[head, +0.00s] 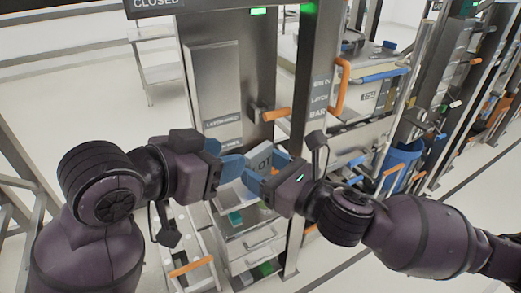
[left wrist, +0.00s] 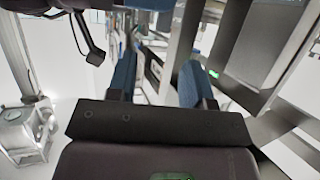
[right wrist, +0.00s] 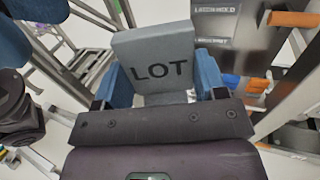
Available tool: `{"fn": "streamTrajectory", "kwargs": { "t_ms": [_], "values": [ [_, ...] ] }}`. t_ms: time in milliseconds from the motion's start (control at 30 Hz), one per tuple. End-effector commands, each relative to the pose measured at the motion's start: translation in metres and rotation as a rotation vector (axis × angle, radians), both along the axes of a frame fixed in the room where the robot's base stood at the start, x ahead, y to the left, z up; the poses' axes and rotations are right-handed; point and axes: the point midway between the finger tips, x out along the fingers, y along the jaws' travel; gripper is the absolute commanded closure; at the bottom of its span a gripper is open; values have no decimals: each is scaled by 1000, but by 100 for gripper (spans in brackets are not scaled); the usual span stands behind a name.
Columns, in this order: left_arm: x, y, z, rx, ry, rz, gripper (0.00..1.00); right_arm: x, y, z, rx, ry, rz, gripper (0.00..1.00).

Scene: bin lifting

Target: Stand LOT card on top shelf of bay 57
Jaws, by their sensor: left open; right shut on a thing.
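The grey LOT card (right wrist: 155,55) is held between the blue fingers of my right gripper (right wrist: 160,85), its black letters facing the right wrist camera. In the head view the card (head: 260,160) is partly hidden by the fingers of my right gripper (head: 268,172). My left gripper (head: 235,164) is beside the card with its blue fingers open; in the left wrist view the gap between its fingers (left wrist: 158,85) looks empty. I cannot make out a number 57 on any bay.
A steel post with a latch bar label (head: 320,92) and orange handle (head: 342,85) stands just beyond the grippers. A panel door (head: 215,85) is behind them. Drawers (head: 255,243) lie below. Shelving with blue bins (head: 403,160) is at right. Open floor shows at left.

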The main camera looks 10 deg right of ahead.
Motion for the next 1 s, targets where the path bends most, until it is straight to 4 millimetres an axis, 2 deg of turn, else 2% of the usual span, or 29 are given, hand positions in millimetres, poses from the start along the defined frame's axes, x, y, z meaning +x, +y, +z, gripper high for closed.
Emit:
{"fn": "streamTrajectory", "kwargs": {
  "t_ms": [200,700,1000],
  "values": [
    [3,-1,-4,4,7,1,53,0,0,0,1,-1,0,60],
    [43,-52,-30,-1,9,1,53,0,0,0,0,0,0,60],
    [57,-69,-40,0,7,0,53,0,0,0,0,0,0,60]
  ]
}}
